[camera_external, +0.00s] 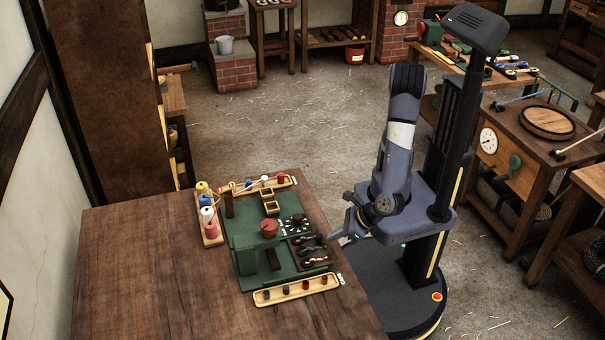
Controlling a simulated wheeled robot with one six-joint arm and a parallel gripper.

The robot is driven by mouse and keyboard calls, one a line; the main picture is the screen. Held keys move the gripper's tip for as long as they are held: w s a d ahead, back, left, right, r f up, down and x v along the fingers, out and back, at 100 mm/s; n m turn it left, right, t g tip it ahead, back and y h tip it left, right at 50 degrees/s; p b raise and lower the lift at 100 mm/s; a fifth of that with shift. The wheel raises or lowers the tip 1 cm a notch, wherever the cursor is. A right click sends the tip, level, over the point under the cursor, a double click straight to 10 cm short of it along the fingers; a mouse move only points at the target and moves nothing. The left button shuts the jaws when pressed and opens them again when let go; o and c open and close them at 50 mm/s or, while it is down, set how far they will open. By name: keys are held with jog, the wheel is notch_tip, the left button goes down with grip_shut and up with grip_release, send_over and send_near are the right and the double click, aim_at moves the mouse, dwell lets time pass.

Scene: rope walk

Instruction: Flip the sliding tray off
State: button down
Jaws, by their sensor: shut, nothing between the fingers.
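My gripper (336,236) is at the right edge of the wooden table, low beside the green machine base (248,210). Its fingers are shut and hold nothing. A dark tray (322,262) with small dark and metal items lies on the right part of the green base, just left of my fingertips. I cannot tell whether the fingers touch it, or whether it is the sliding tray. No switch is clear enough to make out. A round red part (269,227) sits on the green block near the middle.
A pale wooden tray (267,297) with several small pegs lies in front of the base. Coloured spools (207,214) stand at its left, and another peg tray (240,191) lies behind. A small wooden box (271,207) sits on the base. The table's left part is clear.

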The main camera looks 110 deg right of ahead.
aim_at(316, 254)
jog(key=shift+w+d, duration=0.2)
jog(key=shift+w, duration=0.15)
jog(key=w, duration=1)
jog(key=shift+w+r+p, duration=0.1)
jog(key=shift+p, duration=0.2)
jog(key=s, duration=0.1)
jog(key=s+a, duration=0.2)
jog(key=s, duration=0.1)
jog(key=shift+a, duration=0.1)
jog(key=v, duration=0.9)
jog(key=shift+s+r+p, duration=0.25)
jog(key=shift+p, duration=0.2)
